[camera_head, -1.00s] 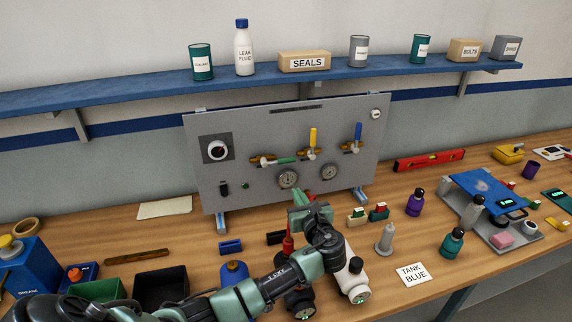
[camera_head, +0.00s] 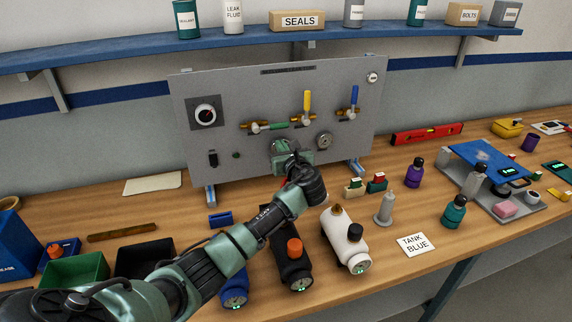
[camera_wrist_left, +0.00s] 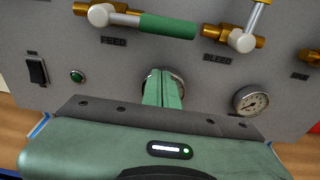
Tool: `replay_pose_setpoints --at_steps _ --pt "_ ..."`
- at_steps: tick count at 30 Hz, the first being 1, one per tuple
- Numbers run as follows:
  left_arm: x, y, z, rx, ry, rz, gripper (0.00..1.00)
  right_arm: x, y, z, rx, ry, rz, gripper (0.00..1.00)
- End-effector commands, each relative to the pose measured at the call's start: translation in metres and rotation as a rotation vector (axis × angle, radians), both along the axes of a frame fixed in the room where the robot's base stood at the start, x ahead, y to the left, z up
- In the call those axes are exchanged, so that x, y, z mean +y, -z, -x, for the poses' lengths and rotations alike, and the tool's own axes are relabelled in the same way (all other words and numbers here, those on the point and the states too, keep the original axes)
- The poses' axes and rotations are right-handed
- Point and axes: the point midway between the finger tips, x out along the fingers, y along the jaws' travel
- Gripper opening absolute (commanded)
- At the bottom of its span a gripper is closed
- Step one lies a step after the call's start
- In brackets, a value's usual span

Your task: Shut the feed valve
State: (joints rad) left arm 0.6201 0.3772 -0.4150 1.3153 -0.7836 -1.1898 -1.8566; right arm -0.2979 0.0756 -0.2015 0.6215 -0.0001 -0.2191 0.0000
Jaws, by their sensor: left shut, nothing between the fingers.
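The feed valve (camera_head: 257,127) is on the grey upright panel, a brass fitting with a green lever handle (camera_head: 279,125) lying horizontally to the right. In the left wrist view the green handle (camera_wrist_left: 168,27) is level, above the FEED label (camera_wrist_left: 113,41). My left gripper (camera_head: 284,144) is in front of the panel, below the handle and apart from it. Its fingers (camera_wrist_left: 163,82) are shut with nothing between them, and they cover most of a gauge behind them. My right gripper is not in view.
The bleed valve with a yellow handle (camera_head: 307,101) and another with a blue handle (camera_head: 354,97) stand upright to the right. A second gauge (camera_head: 324,141) sits right of my gripper.

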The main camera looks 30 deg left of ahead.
Motion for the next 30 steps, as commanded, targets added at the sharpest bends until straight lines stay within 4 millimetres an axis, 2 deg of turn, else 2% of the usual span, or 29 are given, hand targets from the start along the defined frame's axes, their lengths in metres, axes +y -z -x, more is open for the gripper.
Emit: replay_pose_setpoints --at_steps 1,7,22,30 --pt "-0.002 -0.015 0.001 -0.004 0.002 0.001 0.00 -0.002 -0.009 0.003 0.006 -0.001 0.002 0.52" --pt "-0.007 -0.036 0.005 -0.002 0.002 0.001 0.00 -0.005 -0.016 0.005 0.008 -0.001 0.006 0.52" --pt "-0.008 -0.040 0.005 -0.003 0.001 0.004 0.00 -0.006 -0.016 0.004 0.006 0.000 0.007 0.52" --pt "-0.008 -0.043 -0.005 -0.079 0.001 0.068 0.00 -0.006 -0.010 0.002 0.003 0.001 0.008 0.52"
